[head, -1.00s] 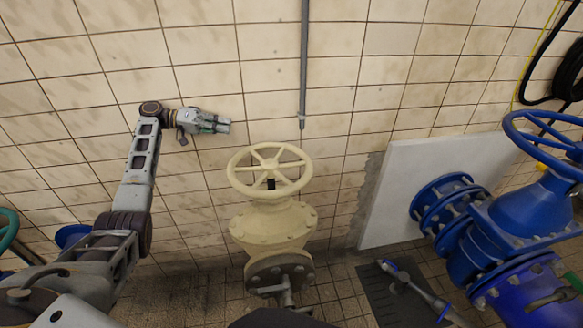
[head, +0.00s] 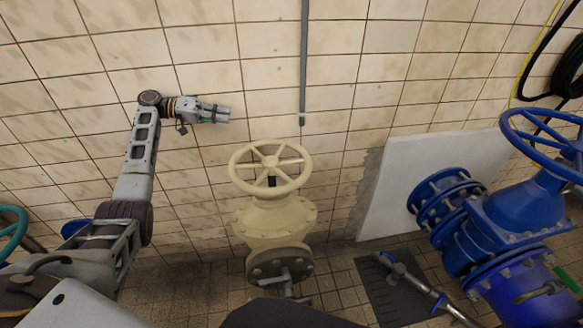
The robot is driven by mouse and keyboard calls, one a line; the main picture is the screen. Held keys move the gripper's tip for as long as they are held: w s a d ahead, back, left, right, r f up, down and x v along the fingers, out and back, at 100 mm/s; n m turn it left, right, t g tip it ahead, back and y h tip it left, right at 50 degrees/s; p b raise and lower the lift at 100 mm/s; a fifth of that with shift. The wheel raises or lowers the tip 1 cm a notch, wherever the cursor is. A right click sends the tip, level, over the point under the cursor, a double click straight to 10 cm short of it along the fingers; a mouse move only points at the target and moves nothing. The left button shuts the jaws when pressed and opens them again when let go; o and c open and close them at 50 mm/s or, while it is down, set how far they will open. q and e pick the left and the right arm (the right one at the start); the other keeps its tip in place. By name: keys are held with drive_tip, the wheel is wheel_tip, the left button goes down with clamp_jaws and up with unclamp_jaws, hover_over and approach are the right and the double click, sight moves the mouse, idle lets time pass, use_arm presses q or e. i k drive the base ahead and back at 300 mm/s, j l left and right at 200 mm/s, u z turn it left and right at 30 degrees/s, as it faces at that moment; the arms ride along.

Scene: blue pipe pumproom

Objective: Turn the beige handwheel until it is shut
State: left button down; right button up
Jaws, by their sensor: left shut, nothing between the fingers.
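The beige handwheel (head: 270,160) is a spoked ring lying roughly level on top of a beige valve body (head: 273,218). The valve stands near the tiled wall in the middle of the head view. My left gripper (head: 224,114) is shut and empty. It shows up and to the left of the handwheel, apart from it, with its fingers pointing right. My right gripper is not in view.
A blue valve with a blue handwheel (head: 547,150) stands at the right, beside a white panel (head: 418,185) against the wall. A grey vertical pipe (head: 303,60) runs down the wall above the beige handwheel. A dark mat (head: 392,295) lies on the floor.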

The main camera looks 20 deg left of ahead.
sight(271, 165)
drive_tip(key=k+l, duration=0.8)
